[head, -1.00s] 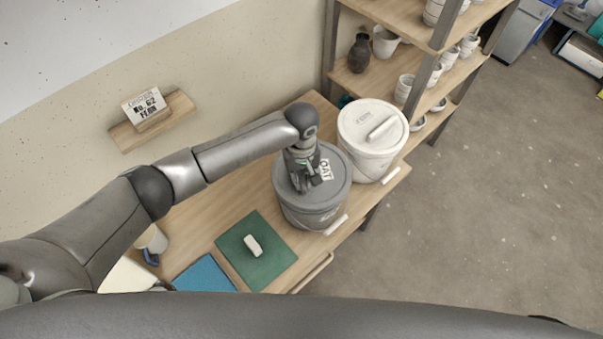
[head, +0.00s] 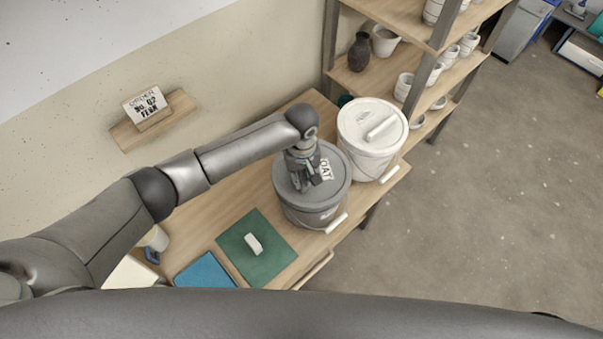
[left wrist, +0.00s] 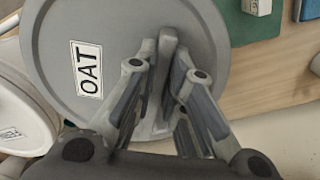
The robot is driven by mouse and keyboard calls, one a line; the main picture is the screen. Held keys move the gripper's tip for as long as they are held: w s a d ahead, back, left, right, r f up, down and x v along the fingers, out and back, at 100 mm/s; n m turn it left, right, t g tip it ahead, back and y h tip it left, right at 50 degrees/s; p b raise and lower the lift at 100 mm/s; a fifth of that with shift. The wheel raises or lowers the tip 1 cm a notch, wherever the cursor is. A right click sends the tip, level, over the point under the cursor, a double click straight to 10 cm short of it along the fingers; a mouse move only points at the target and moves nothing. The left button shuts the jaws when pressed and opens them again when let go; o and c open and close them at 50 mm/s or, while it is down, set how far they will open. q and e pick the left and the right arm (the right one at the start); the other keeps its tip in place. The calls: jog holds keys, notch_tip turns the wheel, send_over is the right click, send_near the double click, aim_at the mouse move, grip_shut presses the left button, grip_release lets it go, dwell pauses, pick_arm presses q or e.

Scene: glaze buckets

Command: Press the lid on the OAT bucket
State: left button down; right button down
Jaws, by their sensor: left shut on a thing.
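The grey OAT bucket (head: 313,214) stands upright on the wooden bench. Its grey lid (head: 333,186) with a white OAT label lies on top of it. In the left wrist view the lid (left wrist: 110,25) fills much of the picture, with the label left of my fingers. My left gripper (head: 302,186) points down at the lid and is shut on the lid's grey handle (left wrist: 165,60), which stands between the fingers (left wrist: 162,85). The head view does not show clearly whether the lid's rim is fully seated all round. My right gripper is not in view.
A white lidded bucket (head: 370,150) stands close beside the OAT bucket, to the right. A green mat (head: 270,264) with a small white block (head: 253,244) and a blue item (head: 205,272) lie nearer. A shelf (head: 380,75) with pots is behind.

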pick_arm(q)
jog(key=c, duration=1.4)
grip_release()
jog(key=shift+c, duration=0.2)
jog(key=shift+o, duration=0.4)
jog(key=o, duration=0.4)
notch_tip(320, 180, up, 5)
jog(key=p, duration=0.5)
jog(key=shift+r, duration=1)
